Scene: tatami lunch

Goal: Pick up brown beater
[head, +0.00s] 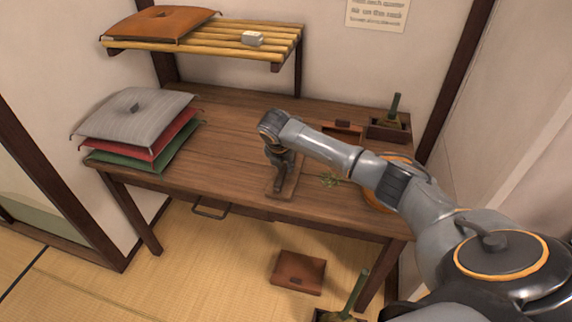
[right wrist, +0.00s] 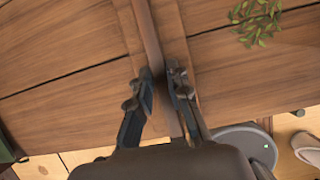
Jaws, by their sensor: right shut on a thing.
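The brown beater (right wrist: 149,38) is a wooden piece with a raised, narrow bar along its middle. It lies on the brown table near the front edge, and in the head view its flat part (head: 292,188) shows beside and below my gripper. My right gripper (head: 280,186) points down at it. In the right wrist view the fingers (right wrist: 163,88) are shut on the raised bar, one on each side. The gripper hides part of the beater. I cannot tell any gap between beater and table. My left gripper is not in view.
A leafy sprig (head: 330,180) lies right of the beater. Stacked cushions (head: 135,115) stand at the table's left. A dark box (head: 388,132) with a green item stands back right. A brown dustpan-like piece (head: 299,272) is on the floor. The table's middle left is clear.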

